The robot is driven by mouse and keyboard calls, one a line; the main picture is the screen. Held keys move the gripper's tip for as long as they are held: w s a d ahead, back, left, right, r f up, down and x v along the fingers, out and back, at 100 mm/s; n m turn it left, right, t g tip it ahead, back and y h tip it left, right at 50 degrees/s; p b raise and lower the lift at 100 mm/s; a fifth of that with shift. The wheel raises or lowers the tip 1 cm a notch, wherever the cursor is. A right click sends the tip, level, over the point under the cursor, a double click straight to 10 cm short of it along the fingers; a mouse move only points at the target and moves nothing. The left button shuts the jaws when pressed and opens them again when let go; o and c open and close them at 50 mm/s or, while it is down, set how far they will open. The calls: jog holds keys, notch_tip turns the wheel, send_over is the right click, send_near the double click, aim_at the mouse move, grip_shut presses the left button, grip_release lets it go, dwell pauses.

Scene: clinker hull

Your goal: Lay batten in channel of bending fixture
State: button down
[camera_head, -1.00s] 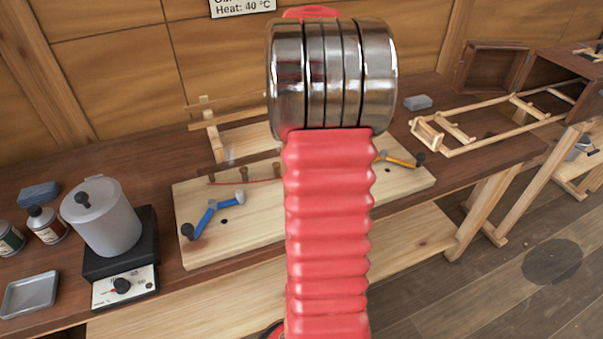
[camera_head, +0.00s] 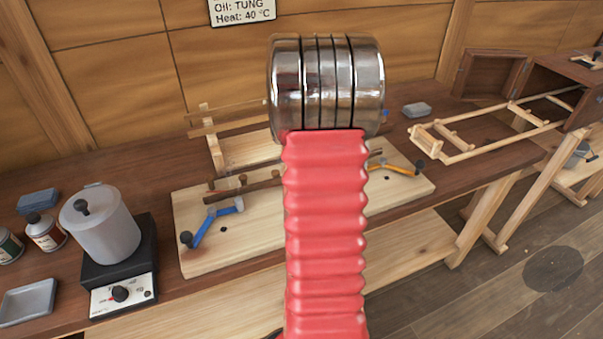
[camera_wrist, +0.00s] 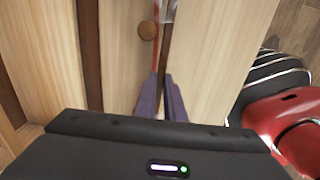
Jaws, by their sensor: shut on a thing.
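The bending fixture (camera_head: 265,235) is a pale board on the bench, with a blue lever (camera_head: 214,218) at left and an orange-yellow lever (camera_head: 396,169) at right. A dark brown batten (camera_head: 256,187) runs lengthwise above the board, its middle hidden behind my red arm. In the wrist view my gripper (camera_wrist: 162,80) has its purple fingers close together, shut on the batten, which shows as a narrow dark strip (camera_wrist: 164,55) beyond the tips. A round brown peg (camera_wrist: 148,31) and a red line (camera_wrist: 156,10) lie just left of it. I cannot tell whether the batten touches the board.
A pot (camera_head: 100,224) on a black heater (camera_head: 122,262) stands left of the fixture. A wooden rack (camera_head: 247,156) stands close behind the board. A pale ladder-like frame (camera_head: 475,150) lies at right. A grey block (camera_head: 417,110) sits on the bench behind.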

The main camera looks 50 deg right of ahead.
jog(key=shift+f, duration=1.2)
jog(key=shift+f, duration=0.15)
jog(key=c, duration=1.8)
grip_release()
jog(key=shift+s, duration=0.1)
jog(key=shift+c, duration=0.2)
notch_tip(320, 180, up, 12)
